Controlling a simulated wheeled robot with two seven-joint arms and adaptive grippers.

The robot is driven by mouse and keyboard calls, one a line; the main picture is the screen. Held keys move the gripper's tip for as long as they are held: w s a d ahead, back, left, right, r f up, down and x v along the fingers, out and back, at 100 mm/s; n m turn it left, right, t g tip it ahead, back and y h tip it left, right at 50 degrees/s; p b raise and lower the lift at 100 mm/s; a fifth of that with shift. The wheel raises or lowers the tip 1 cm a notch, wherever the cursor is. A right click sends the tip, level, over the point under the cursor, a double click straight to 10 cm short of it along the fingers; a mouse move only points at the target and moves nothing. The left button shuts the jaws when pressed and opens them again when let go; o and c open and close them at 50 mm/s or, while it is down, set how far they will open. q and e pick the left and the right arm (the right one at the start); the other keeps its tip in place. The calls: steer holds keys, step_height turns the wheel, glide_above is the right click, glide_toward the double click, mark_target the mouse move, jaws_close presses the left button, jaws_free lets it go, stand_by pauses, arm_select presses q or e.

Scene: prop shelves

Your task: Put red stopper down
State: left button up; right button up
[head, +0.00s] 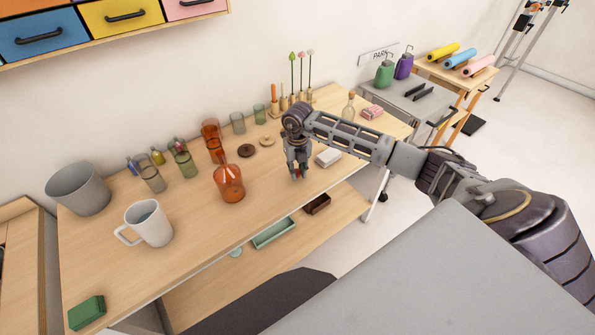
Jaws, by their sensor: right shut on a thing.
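My right gripper (298,175) points down above the front part of the wooden table (200,225). It is shut on a small red thing, the red stopper, of which only a little shows at the fingertips. Whether the stopper touches the table I cannot tell. An orange-red glass flask (229,184) stands upright to the left of the gripper, apart from it. My left gripper is not in view.
Dark round discs (245,151) and several glasses (237,123) stand behind. A white mug (149,223), grey bin (77,188) and green block (87,312) are at left. The table between mug and flask is clear.

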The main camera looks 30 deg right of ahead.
mark_target(298, 171)
steer(key=shift+f, duration=0.45)
steer(key=shift+f, duration=0.2)
steer(key=o, duration=0.6)
steer(key=shift+o, duration=0.2)
steer(key=shift+r, duration=0.2)
step_height(298, 171, up, 12)
steer(key=b, duration=0.1)
steer(key=shift+b, duration=0.4)
